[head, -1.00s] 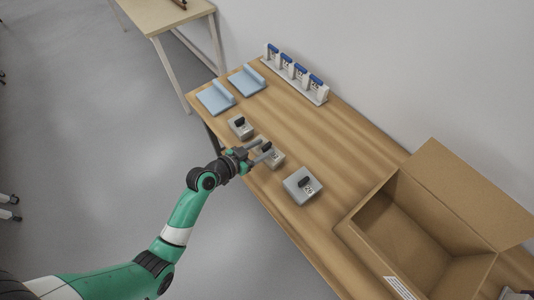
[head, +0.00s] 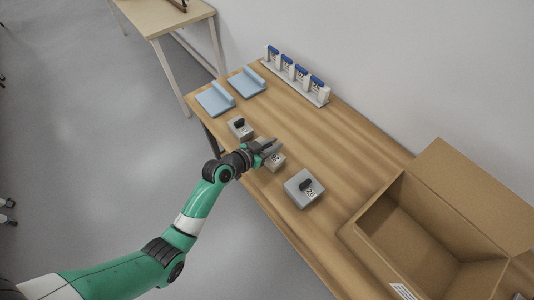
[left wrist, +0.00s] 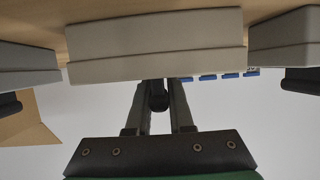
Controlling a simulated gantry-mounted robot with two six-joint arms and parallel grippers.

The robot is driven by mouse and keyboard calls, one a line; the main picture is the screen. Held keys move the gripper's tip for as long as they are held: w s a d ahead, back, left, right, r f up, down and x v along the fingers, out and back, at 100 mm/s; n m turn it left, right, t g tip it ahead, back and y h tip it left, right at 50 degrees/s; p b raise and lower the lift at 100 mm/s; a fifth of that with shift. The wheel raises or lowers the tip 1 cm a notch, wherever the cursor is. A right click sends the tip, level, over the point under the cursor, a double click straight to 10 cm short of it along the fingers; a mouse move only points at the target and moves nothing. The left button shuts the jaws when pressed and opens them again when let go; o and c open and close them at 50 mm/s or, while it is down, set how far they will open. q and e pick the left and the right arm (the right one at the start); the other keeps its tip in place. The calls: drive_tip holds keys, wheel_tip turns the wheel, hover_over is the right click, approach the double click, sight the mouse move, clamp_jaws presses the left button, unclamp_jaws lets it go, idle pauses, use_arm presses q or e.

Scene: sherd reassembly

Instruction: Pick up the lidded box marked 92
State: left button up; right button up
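The lidded box with a small label that looks like 92 (head: 273,162) stands on the wooden table, middle of three grey boxes near its front edge. My left gripper (head: 268,147) is over its lid and partly hides it. In the left wrist view the box (left wrist: 155,62) spans the top, upside down, and its black handle (left wrist: 158,98) sits between my two fingers, which look closed on it. The box looks level and I see no clear gap under it. My right gripper is not in view.
A grey box marked 26 (head: 303,190) stands to the right, and another grey box (head: 240,128) to the left. An open cardboard box (head: 430,225) is at the right. Blue holders (head: 215,99) and a rack of blue-topped items (head: 296,75) stand farther back.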

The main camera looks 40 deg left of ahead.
sight(270, 157)
use_arm(q)
drive_tip(key=shift+r, duration=0.1)
clamp_jaws()
drive_tip(key=shift+r+p, duration=0.5)
drive_tip(key=shift+r, duration=0.1)
drive_tip(key=r, duration=0.1)
drive_tip(key=r+p, duration=0.2)
drive_tip(key=shift+s+d+r, duration=0.1)
drive_tip(key=shift+s+d, duration=0.05)
drive_tip(key=shift+s, duration=0.1)
drive_tip(key=s+d+r+p, duration=0.6)
drive_tip(key=s+r+p, duration=0.1)
drive_tip(key=s, duration=0.4)
drive_tip(key=shift+s+d+r, duration=0.25)
drive_tip(key=shift+s+r, duration=0.15)
drive_tip(key=shift+r, duration=0.35)
